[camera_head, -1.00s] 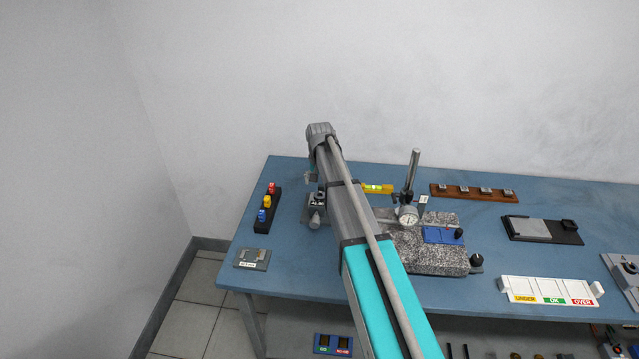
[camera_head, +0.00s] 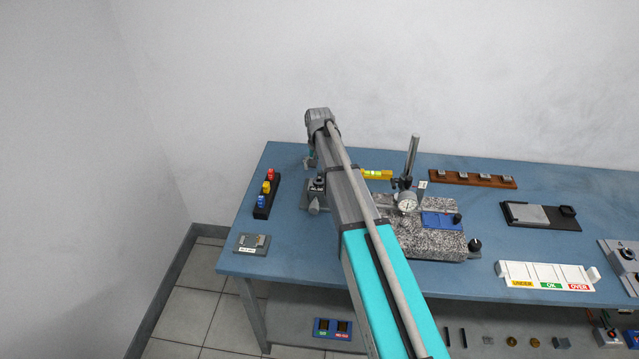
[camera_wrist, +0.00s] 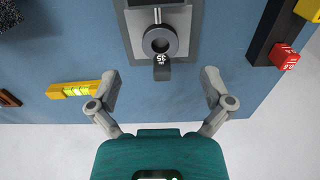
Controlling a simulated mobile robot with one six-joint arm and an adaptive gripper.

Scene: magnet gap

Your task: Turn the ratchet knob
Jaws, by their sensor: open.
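A grey fixture (camera_head: 316,190) stands near the left end of the blue bench, partly hidden by my arm. A short grey cylinder (camera_head: 314,208) shows at its front. In the wrist view, the fixture (camera_wrist: 185,45) has a round dark grey ring with a thin pin above it and a dark marked tab below it. I cannot tell for sure which part is the ratchet knob. My gripper (camera_wrist: 161,78) is open and empty, its fingers apart on either side of the tab, not visibly touching it. In the head view my gripper (camera_head: 309,162) is just behind the fixture.
A black rack (camera_head: 265,210) with red, yellow and blue blocks stands left of the fixture. A yellow level (camera_head: 376,174) lies to its right. A speckled stone plate (camera_head: 440,247) with a dial gauge (camera_head: 407,201) and post stands further right. A small plate (camera_head: 252,244) lies at front left.

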